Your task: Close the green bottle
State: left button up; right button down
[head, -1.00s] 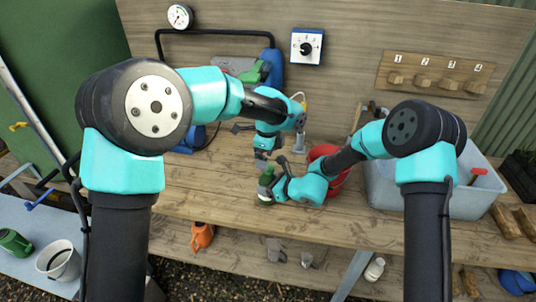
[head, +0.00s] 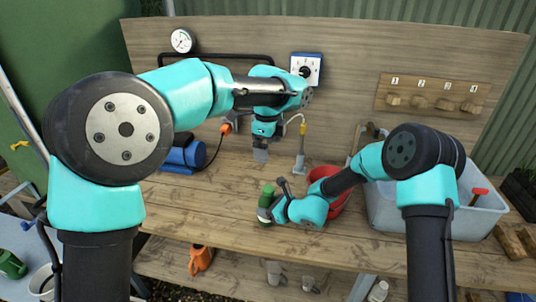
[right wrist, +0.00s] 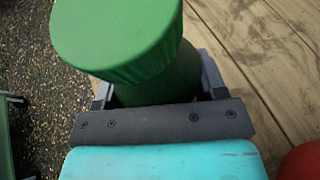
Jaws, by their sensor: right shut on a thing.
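The green bottle (head: 268,190) stands near the front edge of the wooden bench. My right gripper (head: 265,208) is shut around its body from the right. In the right wrist view a wide green cap (right wrist: 118,38) with a ribbed rim sits on top of the bottle (right wrist: 165,82), whose body is between the jaws. How tightly the cap sits cannot be told. My left gripper (head: 260,153) points down above the bench, behind and above the bottle and apart from it. It appears empty; its jaw gap is too small to read.
A red bucket (head: 330,190) is close behind my right forearm. A grey tub (head: 470,222) stands to the right. A grey stand with a yellow top (head: 301,150) and a blue cylinder (head: 183,156) are farther back. Bare bench lies left of the bottle.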

jog(key=shift+c, duration=0.6)
grip_release()
jog(key=shift+d, duration=0.1)
jog(key=v, duration=1.7)
jog(key=shift+s, duration=0.2)
